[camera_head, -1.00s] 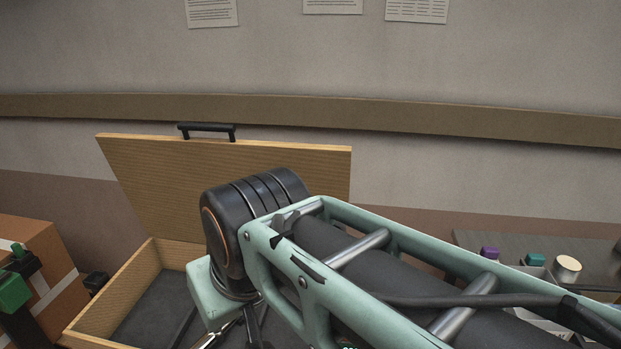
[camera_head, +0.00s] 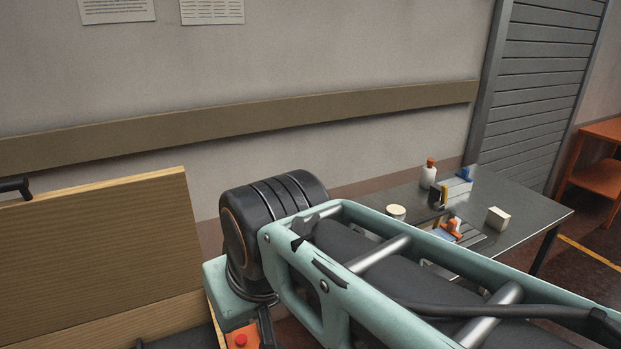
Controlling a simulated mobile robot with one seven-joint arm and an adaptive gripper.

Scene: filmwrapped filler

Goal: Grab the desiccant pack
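I cannot make out a desiccant pack in this view. My arm crosses the lower middle of the picture. My gripper (camera_head: 264,328) shows only as a dark part under the wrist at the bottom edge, and its fingertips are cut off or hidden. I cannot tell whether it is open or shut, or whether it holds anything.
An open wooden case (camera_head: 95,255) with a raised lid stands at left. A small orange object with a red knob (camera_head: 240,340) shows beside my wrist. A grey table (camera_head: 535,213) at right holds a white bottle (camera_head: 429,176), a pale cylinder (camera_head: 396,212) and a cream block (camera_head: 498,218).

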